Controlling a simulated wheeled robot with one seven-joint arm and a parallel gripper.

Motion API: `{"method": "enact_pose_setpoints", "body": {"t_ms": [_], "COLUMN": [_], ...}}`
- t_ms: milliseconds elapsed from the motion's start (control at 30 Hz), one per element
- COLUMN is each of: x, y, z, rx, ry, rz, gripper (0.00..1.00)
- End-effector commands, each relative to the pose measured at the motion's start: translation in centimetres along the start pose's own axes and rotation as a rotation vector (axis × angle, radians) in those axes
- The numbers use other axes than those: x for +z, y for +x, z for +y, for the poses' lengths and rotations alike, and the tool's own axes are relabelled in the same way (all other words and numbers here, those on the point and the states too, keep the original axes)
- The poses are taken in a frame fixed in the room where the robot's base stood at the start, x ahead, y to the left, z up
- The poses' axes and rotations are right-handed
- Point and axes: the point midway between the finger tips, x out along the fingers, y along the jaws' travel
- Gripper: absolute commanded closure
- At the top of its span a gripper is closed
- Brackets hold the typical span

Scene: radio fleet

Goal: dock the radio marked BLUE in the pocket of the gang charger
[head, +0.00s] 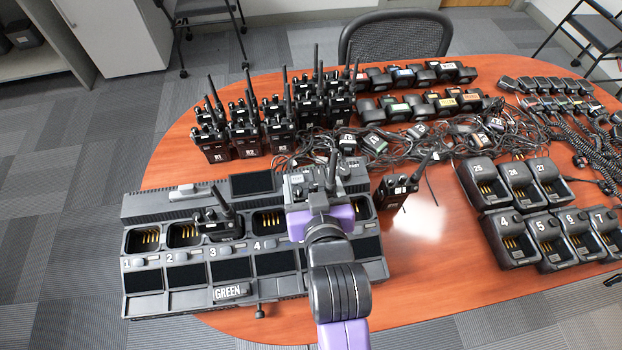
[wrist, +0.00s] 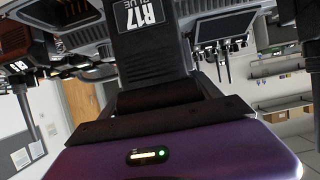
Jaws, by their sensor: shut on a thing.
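The gang charger (head: 180,277) is a long dark unit at the table's front left, with a row of numbered pockets. Pockets 1, 2 and 4 look empty, with gold contacts showing. A radio (head: 222,227) stands in pocket 3, and a GREEN label (head: 228,292) is on the charger's front. My gripper (head: 315,190) is above the charger, right of pocket 4, shut on a dark radio (head: 333,172). In the wrist view this radio (wrist: 150,55) carries a label reading R17 BLUE. My arm hides the pocket beneath; I cannot tell whether the radio touches it.
Another radio (head: 394,192) stands on the table just right of the charger. Several radios (head: 245,132) stand behind, beside tangled cables (head: 400,140). Numbered single chargers (head: 512,240) fill the right side. Bare table shows between them and the gang charger.

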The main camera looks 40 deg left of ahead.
Motion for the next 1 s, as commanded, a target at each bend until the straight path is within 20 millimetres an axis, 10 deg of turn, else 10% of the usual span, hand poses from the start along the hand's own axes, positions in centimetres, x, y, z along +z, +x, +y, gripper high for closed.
{"method": "enact_pose_setpoints", "body": {"t_ms": [1000], "x": [1.3], "y": [0.6], "z": [0.0], "rx": [0.0], "ry": [0.0], "rz": [0.003], "gripper": [0.91]}}
